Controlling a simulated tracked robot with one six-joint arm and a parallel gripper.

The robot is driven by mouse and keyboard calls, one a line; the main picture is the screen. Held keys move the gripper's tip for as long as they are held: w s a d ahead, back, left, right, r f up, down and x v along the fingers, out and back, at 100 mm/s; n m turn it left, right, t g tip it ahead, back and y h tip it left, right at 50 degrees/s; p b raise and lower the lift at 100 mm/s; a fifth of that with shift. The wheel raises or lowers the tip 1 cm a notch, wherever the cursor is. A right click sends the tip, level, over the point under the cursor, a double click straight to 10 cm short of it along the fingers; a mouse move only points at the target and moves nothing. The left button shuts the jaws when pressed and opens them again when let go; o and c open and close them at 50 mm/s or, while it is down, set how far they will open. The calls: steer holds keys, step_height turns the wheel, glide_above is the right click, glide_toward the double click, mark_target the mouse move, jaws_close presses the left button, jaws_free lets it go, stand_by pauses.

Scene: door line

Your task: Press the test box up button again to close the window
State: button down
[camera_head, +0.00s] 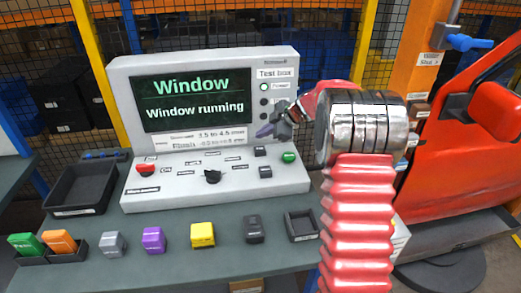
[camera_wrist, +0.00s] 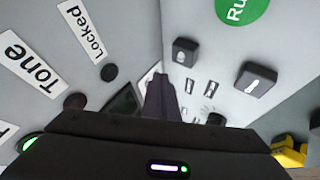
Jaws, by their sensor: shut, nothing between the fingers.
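The white test box (camera_head: 215,190) stands on the bench; its screen (camera_head: 195,98) reads "Window" and "Window running". Two black square buttons sit at the right of its sloped panel: a rear one (camera_head: 260,151) and a front one (camera_head: 265,171). The wrist view also shows the rear button (camera_wrist: 185,52) and front button (camera_wrist: 255,78); I cannot read clearly which is up. My gripper (camera_head: 265,131) is shut and empty, above and behind the rear button, close to the upright panel. Its dark fingers (camera_wrist: 160,92) point toward the seam, apart from both buttons.
A green Run button (camera_head: 288,157) lies right of the black buttons. A red button (camera_head: 145,170) and black knob (camera_head: 212,177) are further left. Several coloured blocks, such as a yellow one (camera_head: 203,235), line the bench front. A red car door (camera_head: 465,140) stands at right.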

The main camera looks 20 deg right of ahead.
steer(key=shift+r, duration=1.05)
step_height(320, 180, up, 8)
glide_above(263, 150)
steer(key=shift+a, duration=0.1)
stand_by(0.7)
